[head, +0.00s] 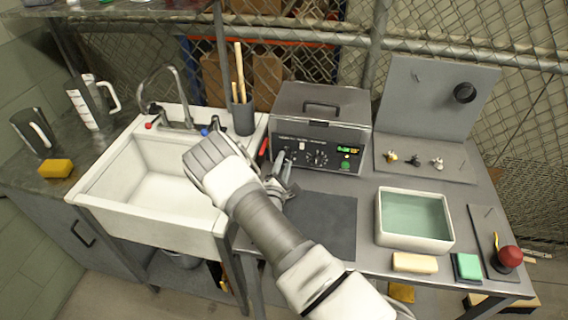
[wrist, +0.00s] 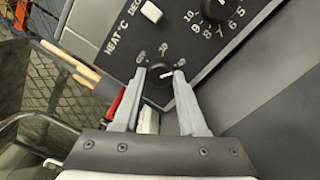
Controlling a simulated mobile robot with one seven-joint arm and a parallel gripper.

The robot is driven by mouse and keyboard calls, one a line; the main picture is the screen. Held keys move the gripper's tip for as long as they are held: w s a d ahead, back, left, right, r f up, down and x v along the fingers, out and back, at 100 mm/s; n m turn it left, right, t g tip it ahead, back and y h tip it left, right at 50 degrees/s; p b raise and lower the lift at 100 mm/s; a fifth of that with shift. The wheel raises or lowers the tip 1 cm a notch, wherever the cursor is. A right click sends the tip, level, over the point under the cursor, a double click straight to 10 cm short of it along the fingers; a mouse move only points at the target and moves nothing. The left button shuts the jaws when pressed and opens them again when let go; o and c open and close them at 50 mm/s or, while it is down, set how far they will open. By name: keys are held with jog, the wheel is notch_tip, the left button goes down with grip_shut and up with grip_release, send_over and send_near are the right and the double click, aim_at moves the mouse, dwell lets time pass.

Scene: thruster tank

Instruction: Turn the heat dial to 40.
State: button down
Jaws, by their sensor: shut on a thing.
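The heat dial (wrist: 159,75) is a small dark round knob on the dark front panel, beside the "HEAT °C" lettering in the wrist view. In the head view my gripper (head: 284,160) is at the left part of the panel of the grey tank unit (head: 322,104) and hides the heat dial there.
A larger numbered dial (wrist: 219,8) and a white rocker switch (wrist: 151,12) are near the heat dial. A green display (head: 347,149) is lit on the panel. The sink (head: 139,230) is left, a pale tray (head: 414,243) right, and a dark mat (head: 325,228) in front.

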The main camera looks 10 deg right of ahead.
jog(key=shift+c, duration=2.3)
grip_release()
jog(key=b+v, duration=0.2)
jog(key=v, duration=1.5)
jog(key=shift+s+a+f, duration=0.1)
jog(key=shift+s, duration=0.1)
